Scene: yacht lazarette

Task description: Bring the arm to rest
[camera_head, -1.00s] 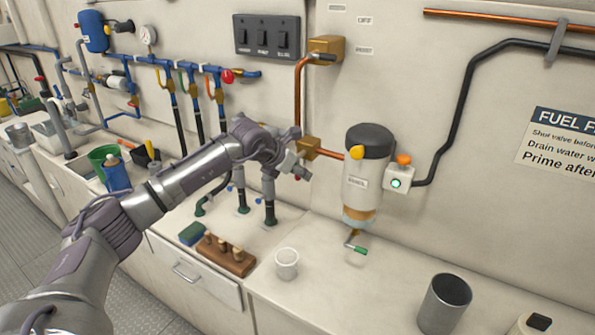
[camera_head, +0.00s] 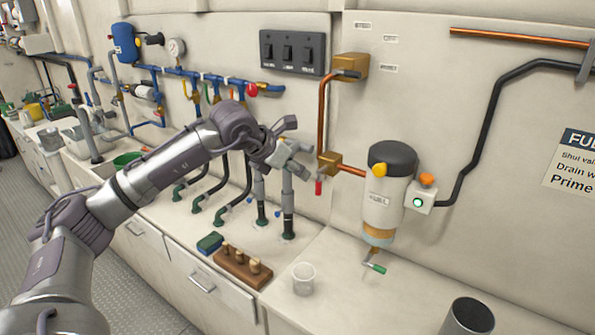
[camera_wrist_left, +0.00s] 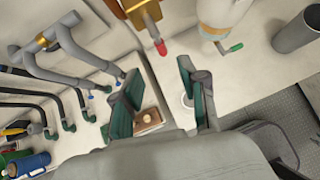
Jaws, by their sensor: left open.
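My left arm reaches in from the left in the head view, and its gripper (camera_head: 290,152) is in the air in front of the wall, just left of the brass valve (camera_head: 328,163) with its red-tipped lever (camera_head: 319,186) hanging down. In the left wrist view the two dark green fingers (camera_wrist_left: 160,92) are spread with nothing between them. The red-tipped lever (camera_wrist_left: 161,46) lies beyond them, apart from the fingers. My right gripper is not in view.
Below are the counter with a white cup (camera_head: 303,279), a wooden block with pegs (camera_head: 241,268) and a blue-green sponge (camera_head: 210,243). The fuel filter (camera_head: 385,200) hangs to the right; a dark grey cup (camera_head: 468,318) stands near the front. Pipes and hoses line the wall at left.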

